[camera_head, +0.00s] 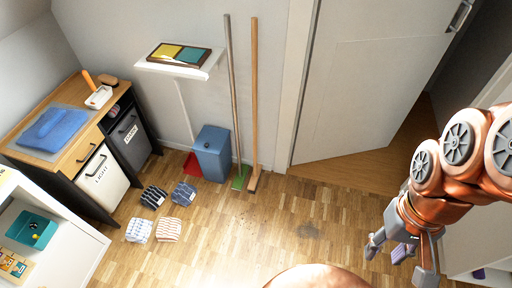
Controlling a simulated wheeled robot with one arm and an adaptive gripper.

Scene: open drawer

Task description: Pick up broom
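Two long-handled tools lean upright against the back wall. One has a pale wooden handle and a wooden block head, like a broom (254,110), its foot on the floor near the door frame. Just left of it, a thinner grey-brown handle ends in a green head (239,178); I cannot tell which one is the broom. My gripper (398,258) is at the lower right, well apart from both tools.
A blue bin (212,153) stands left of the tools, below a wall shelf (180,66). Several folded cloths (169,229) lie on the floor at left. A wooden cabinet (78,153) lines the left wall. A door (365,75) stands ajar at right.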

